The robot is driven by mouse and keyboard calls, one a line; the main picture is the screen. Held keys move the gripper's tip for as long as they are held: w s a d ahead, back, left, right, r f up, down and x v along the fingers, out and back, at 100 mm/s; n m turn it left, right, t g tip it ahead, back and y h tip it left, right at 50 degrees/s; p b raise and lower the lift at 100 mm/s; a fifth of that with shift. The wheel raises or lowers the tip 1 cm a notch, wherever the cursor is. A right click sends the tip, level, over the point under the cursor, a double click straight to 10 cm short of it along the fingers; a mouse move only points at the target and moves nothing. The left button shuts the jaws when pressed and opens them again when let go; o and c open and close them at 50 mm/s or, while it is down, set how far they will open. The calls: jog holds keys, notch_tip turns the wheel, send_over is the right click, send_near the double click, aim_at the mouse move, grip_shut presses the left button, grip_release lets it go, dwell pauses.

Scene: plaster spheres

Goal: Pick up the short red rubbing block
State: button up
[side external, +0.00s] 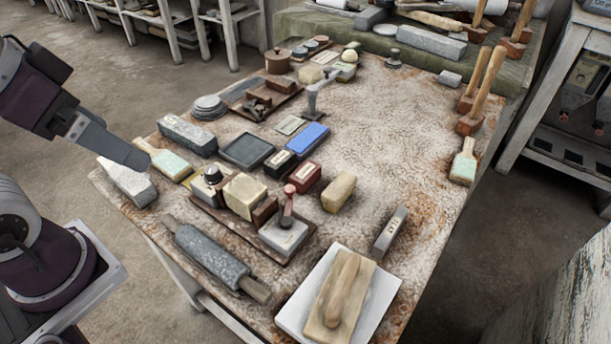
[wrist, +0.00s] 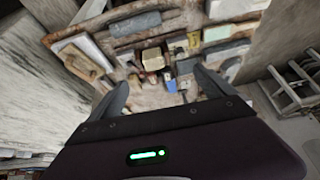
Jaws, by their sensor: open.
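The short red rubbing block (side external: 304,177) is dark red with a pale label on top. It lies mid-table in the side view, between a black block (side external: 280,163) and a tan block (side external: 339,192). In the wrist view I cannot pick it out surely among the small blocks. My gripper (wrist: 162,85) is open and empty, its two fingers spread over the table in the wrist view. In the side view it (side external: 140,160) is at the left, above the table's left edge and well away from the red block.
A tray with a cream block (side external: 245,195) and a red-handled stamp (side external: 288,205) stands in front of the red block. A blue block (side external: 308,137) lies behind it. A granite roller (side external: 212,257) and white slab (side external: 292,306) lie nearer. The table's right middle (side external: 400,145) is clear.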

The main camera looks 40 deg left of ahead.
jog(key=w+r+m+g, duration=0.1)
jog(key=w+r+m, duration=0.15)
jog(key=w, duration=0.45)
jog(key=m+g, duration=0.4)
jog(key=m, duration=1)
send_over(305, 170)
jog(key=f, duration=1.3)
jog(key=a+f, duration=0.1)
jog(key=f, duration=0.6)
jog(key=shift+s+f, duration=0.15)
jog(key=shift+s, duration=0.1)
jog(key=shift+m+g, duration=0.3)
jog(key=shift+m, duration=0.25)
jog(key=f, duration=0.6)
jog(key=d+f, duration=0.1)
jog(key=f, duration=0.3)
jog(key=shift+w, duration=0.25)
jog(key=shift+r, duration=0.1)
jog(key=c, duration=1.7)
notch_tip(305, 170, up, 10)
jog(key=shift+r, duration=0.1)
jog(key=shift+c, duration=0.2)
jog(key=o, duration=0.9)
jog(key=c, duration=0.7)
